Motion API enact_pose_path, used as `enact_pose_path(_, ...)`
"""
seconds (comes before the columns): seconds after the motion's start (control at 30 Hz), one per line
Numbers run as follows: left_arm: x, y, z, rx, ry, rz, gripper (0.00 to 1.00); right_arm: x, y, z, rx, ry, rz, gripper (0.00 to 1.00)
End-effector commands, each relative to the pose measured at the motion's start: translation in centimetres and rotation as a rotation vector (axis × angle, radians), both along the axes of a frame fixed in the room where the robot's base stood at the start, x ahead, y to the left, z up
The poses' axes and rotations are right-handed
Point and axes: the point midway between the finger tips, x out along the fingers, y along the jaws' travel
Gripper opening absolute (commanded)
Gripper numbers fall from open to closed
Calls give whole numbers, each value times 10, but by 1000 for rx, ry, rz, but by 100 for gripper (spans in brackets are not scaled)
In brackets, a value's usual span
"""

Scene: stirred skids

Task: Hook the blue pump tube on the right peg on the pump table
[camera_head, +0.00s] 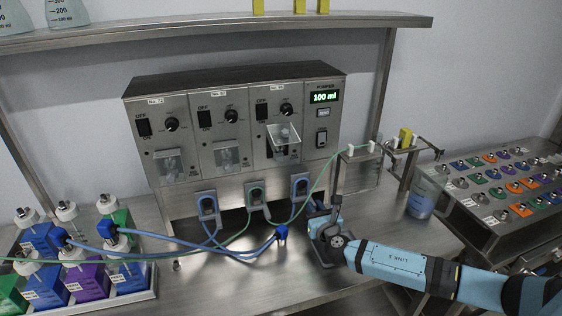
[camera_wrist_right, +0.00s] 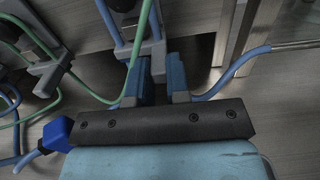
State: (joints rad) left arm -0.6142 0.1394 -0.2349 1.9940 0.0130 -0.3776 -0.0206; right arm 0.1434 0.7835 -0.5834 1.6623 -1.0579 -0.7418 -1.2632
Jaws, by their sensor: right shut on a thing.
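My right gripper (camera_head: 322,212) is low over the pump table (camera_head: 260,285), just right of the rightmost tube holder (camera_head: 299,188). In the right wrist view its two blue fingers (camera_wrist_right: 161,82) are shut on the blue pump tube (camera_wrist_right: 232,74), which emerges to the right and reaches a thin metal tube. The pinched part is hidden behind the fingers. Two white pegs stand on a metal stand behind the gripper: a left one (camera_head: 350,150) and a right one (camera_head: 371,147). A green tube (camera_head: 329,160) runs up to them. My left gripper is not in view.
The pump unit (camera_head: 240,130) stands behind the tubes. A blue connector (camera_head: 282,232) with blue tubes lies left of the gripper. Bottles in a tray (camera_head: 150,284) are at left. The front table is clear.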

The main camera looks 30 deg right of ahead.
Motion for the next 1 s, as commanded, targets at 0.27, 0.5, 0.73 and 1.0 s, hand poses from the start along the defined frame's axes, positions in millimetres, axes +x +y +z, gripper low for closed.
enact_pose_path(0.27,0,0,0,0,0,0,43,0,0,-1,0,2,0,0)
enact_pose_path(0.5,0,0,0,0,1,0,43,-1,0,-2,1,3,0,44)
enact_pose_path(0.73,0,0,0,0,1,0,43,0,0,-1,0,2,0,51)
enact_pose_path(1.0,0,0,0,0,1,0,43,0,0,-1,0,2,0,51)
